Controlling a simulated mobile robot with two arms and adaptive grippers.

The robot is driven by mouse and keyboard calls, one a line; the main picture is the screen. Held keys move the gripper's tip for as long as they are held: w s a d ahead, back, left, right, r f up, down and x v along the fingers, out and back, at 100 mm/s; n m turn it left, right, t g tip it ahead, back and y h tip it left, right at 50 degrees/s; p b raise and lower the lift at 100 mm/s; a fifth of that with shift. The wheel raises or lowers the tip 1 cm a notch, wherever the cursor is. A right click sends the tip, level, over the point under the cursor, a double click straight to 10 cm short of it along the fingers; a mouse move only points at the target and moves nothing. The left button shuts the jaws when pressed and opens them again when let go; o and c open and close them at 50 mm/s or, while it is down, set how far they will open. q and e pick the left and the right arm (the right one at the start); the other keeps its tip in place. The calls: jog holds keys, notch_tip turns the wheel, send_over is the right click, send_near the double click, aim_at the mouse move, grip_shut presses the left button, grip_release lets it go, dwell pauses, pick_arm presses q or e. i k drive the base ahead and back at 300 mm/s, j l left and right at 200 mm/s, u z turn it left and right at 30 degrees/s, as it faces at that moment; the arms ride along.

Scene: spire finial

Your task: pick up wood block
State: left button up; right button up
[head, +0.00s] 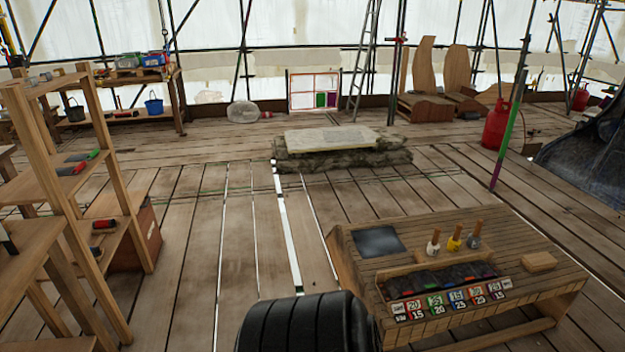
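A small light-brown wood block (538,262) lies flat on the right part of the low slatted wooden table (395,268) in the head view. Nothing touches it from above. It sits to the right of a tray of dark pieces. Neither of my grippers is in view.
The table also holds a dark square plate (378,241), several small wooden-handled bottles and a tray (440,283) with number cards in front. Wooden shelves (100,180) stand at left. A stone slab (340,140) and a red gas cylinder (496,124) stand behind. Plank floor between is clear.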

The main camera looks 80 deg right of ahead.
aim_at(534, 263)
jog(key=z, duration=4.25)
jog(key=i+l, duration=0.1)
jog(key=i+z, duration=0.05)
jog(key=i, duration=0.05)
